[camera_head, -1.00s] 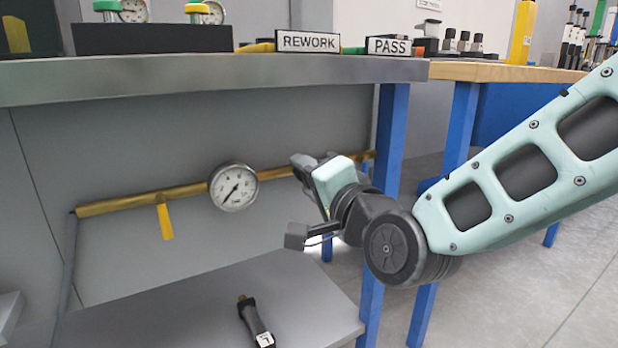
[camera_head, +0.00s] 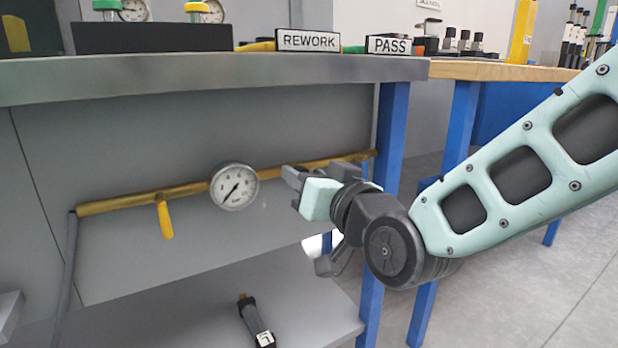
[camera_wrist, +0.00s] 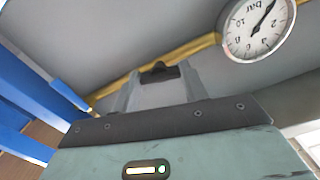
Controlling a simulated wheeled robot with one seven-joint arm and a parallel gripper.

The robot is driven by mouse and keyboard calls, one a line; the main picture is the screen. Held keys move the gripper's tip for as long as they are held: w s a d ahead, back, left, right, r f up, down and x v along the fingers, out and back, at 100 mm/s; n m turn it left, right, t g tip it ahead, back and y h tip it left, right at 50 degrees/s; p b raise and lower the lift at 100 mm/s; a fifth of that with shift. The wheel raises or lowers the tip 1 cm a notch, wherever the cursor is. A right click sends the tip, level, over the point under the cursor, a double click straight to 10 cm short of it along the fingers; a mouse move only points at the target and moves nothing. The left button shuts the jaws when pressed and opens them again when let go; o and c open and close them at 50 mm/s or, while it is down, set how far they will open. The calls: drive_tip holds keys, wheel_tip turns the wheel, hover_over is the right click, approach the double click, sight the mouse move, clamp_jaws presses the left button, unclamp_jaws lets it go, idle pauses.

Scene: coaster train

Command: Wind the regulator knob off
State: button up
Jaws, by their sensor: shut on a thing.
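The regulator knob (camera_wrist: 158,72) shows in the wrist view as a small dark piece in front of the brass pipe. My gripper (camera_wrist: 157,75) has a finger on each side of it and is shut on it. In the head view my gripper (camera_head: 290,176) is at the pipe, right of the gauge, and its own body hides the knob. The brass pipe (camera_head: 118,204) runs along the grey panel under the bench. The round white pressure gauge (camera_head: 234,187) sits on the pipe; it also shows in the wrist view (camera_wrist: 258,28).
A yellow lever (camera_head: 164,218) hangs from the pipe, left of the gauge. A dark handheld tool (camera_head: 256,322) lies on the grey lower shelf (camera_head: 190,310). A blue bench leg (camera_head: 391,135) stands close to the right of my gripper. The bench top (camera_head: 300,68) overhangs the pipe.

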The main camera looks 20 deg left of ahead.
drive_tip(key=shift+f+n, duration=0.1)
drive_tip(key=shift+n, duration=1.4)
drive_tip(key=o, duration=1)
drive_tip(key=v, duration=1.5)
drive_tip(key=shift+w+f, duration=0.1)
drive_tip(key=shift+f, duration=0.1)
